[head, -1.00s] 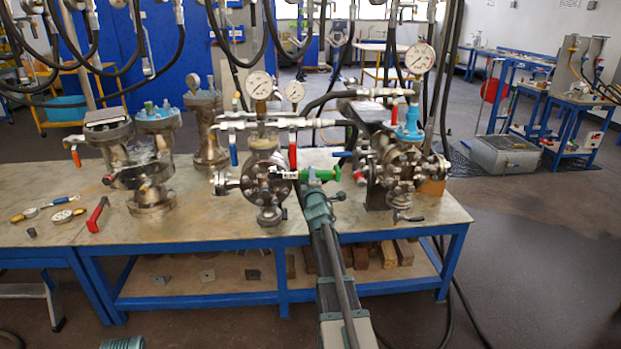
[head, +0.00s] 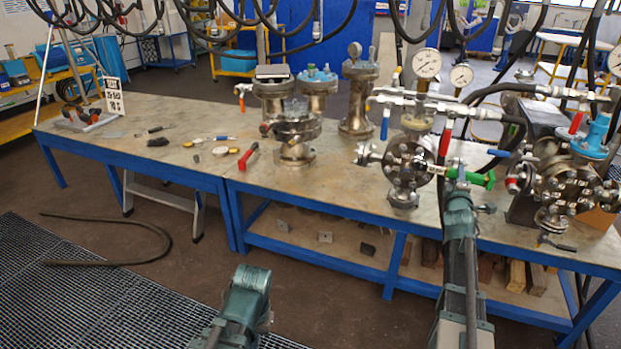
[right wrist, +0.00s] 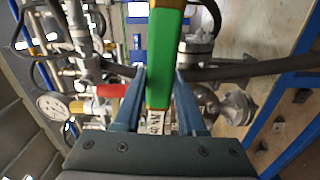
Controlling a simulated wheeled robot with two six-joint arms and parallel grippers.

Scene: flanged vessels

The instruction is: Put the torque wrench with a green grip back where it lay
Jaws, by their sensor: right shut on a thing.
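The torque wrench with a green grip (head: 482,180) is in my right gripper (head: 461,184), in front of the middle flanged vessel (head: 407,165). It lies roughly level in the head view, its green end to the right. Its other end overlaps the vessel's bolts; I cannot tell whether it touches. In the right wrist view the green grip (right wrist: 163,60) stands between the two fingers of my right gripper (right wrist: 160,98). Part of my left arm, a teal link (head: 247,290), shows low in front of the bench; its fingers cannot be made out.
Several vessels stand behind. A right-hand valve assembly (head: 570,180) and hoses crowd the right. The bench's left part has bare room.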

